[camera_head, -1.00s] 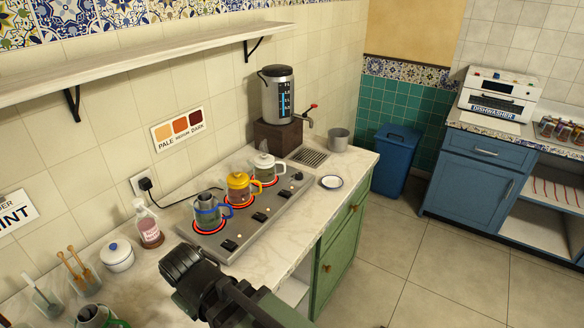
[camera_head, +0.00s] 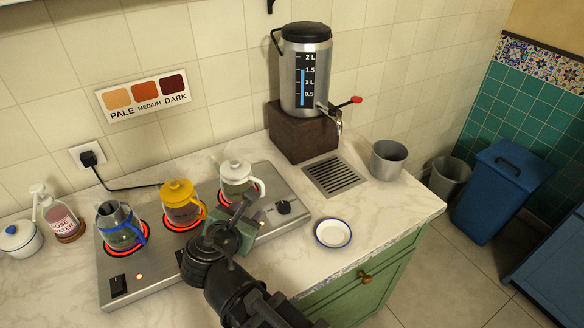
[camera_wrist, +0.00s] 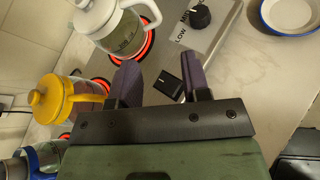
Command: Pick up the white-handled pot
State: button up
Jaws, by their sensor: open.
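The white-handled pot (camera_head: 238,181) is a clear glass pot with a white lid and handle. It stands on the rightmost glowing ring of the hot plate (camera_head: 108,284). In the wrist view the white-handled pot (camera_wrist: 118,28) is at the upper left, ahead of my fingers, its handle pointing right. My gripper (camera_head: 247,205) is just in front of it in the head view. In the wrist view my gripper (camera_wrist: 162,82) is open and empty, with its purple fingers apart over a black switch. The fingers do not touch the pot.
A yellow-lidded pot (camera_head: 181,206) and a blue-handled pot (camera_head: 120,228) stand on the other glowing rings to the left. A saucer (camera_head: 333,233) lies to the right, near a metal cup (camera_head: 388,159). The samovar (camera_head: 305,68) on its dark block stands behind, beside a drain grate (camera_head: 336,176).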

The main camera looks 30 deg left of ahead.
aim_at(262, 192)
jog(key=shift+w+d+r+n, duration=0.1)
jog(key=shift+w+r+n, duration=0.2)
jog(key=shift+w+n, duration=0.35)
jog(key=shift+s+a+n, duration=0.45)
jog(key=shift+s+n, duration=0.25)
jog(key=shift+n, duration=0.15)
jog(key=shift+w+d, duration=0.1)
jog(key=shift+w, duration=0.1)
jog(key=b+x, duration=0.2)
jog(key=x, duration=0.3)
jog(key=shift+w+f, duration=0.1)
jog(key=shift+w, duration=0.25)
jog(key=b+x, duration=0.2)
jog(key=x, duration=0.3)
grip_shut()
